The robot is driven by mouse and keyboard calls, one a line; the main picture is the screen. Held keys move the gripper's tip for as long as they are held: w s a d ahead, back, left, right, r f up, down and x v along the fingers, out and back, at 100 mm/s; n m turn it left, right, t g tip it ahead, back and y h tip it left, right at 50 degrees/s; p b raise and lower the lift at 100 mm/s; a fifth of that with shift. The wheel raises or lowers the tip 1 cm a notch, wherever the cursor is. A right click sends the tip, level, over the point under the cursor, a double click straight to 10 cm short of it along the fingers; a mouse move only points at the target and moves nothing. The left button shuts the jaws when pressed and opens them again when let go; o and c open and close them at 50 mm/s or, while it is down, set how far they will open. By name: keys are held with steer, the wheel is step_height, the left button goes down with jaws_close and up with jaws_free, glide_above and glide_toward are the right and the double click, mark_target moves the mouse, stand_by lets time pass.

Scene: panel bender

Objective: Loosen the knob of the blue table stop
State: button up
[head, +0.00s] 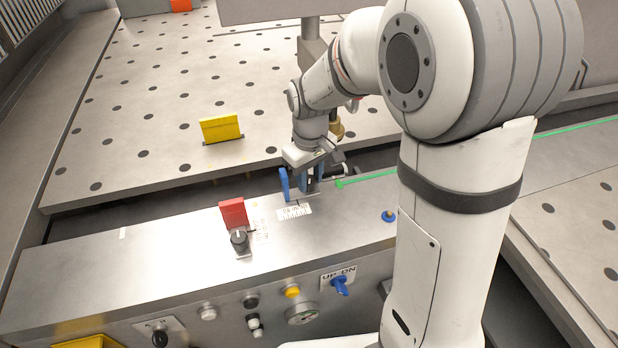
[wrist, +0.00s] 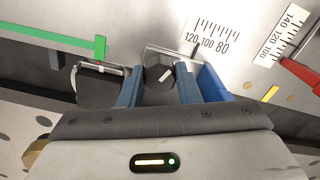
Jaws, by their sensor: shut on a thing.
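The blue table stop (head: 284,184) stands on the front steel ledge, left of my gripper (head: 308,182). In the wrist view the blue stop (wrist: 214,82) is to the right of my gripper's two blue fingers (wrist: 158,88). Its dark round knob (wrist: 158,76) sits between the fingers, which are shut on it. A white line on the knob slants up to the right. The knob is hidden behind my gripper in the head view. A printed scale (wrist: 212,38) lies beside the stop, with 120, 100 and 80 on it.
A red stop (head: 233,213) with a black knob (head: 239,240) stands to the left on the ledge. A yellow stop (head: 220,129) is on the perforated table behind. A green strip (head: 370,178) runs to the right. Buttons and a blue UP/DN switch (head: 340,286) are on the front panel.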

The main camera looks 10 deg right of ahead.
mark_target(310, 179)
steer(key=n, duration=0.4)
steer(key=shift+n, duration=0.3)
stand_by(0.3)
steer(key=o, duration=1)
step_height(310, 179, up, 8)
steer(key=shift+f+b, duration=0.1)
steer(key=shift+b, duration=0.3)
